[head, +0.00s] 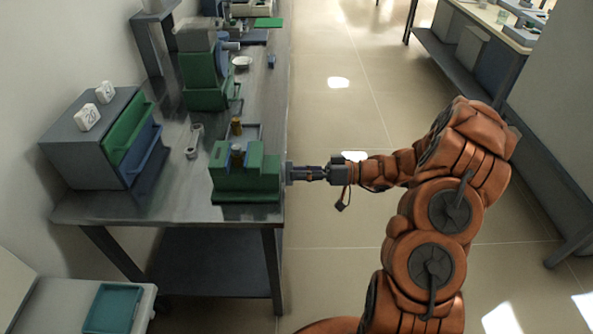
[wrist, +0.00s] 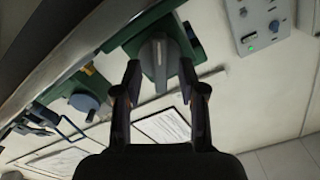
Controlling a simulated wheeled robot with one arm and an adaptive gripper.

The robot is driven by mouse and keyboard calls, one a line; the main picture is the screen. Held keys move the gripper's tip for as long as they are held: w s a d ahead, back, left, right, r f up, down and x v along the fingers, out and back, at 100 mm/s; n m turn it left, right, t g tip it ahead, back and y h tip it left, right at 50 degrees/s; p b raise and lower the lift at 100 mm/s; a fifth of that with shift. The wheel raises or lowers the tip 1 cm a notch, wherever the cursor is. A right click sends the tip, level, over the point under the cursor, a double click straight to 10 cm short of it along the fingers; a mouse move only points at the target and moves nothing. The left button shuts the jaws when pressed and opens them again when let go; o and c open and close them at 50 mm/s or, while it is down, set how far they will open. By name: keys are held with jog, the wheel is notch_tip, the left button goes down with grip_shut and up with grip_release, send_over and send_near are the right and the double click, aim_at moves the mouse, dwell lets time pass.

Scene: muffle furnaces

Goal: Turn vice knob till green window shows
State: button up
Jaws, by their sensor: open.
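The green vice (head: 245,182) stands at the near right edge of the steel bench in the head view. Its grey knob (wrist: 158,62) faces the wrist camera, on a green body (wrist: 140,35). The knob's grip bar looks roughly upright in that picture. My gripper (head: 291,173) is level with the vice's right side. In the wrist view my gripper (wrist: 160,68) is open, with one finger on each side of the knob. I cannot tell whether either finger touches it. No green window can be made out on the vice.
A drawer cabinet (head: 88,135) stands left on the bench (head: 160,205). A green and grey machine (head: 205,75) is behind the vice. The floor (head: 335,120) right of the bench is clear.

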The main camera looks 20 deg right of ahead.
jog(key=shift+w+a, duration=0.1)
jog(key=shift+a, duration=0.3)
jog(key=shift+c, duration=0.2)
grip_shut()
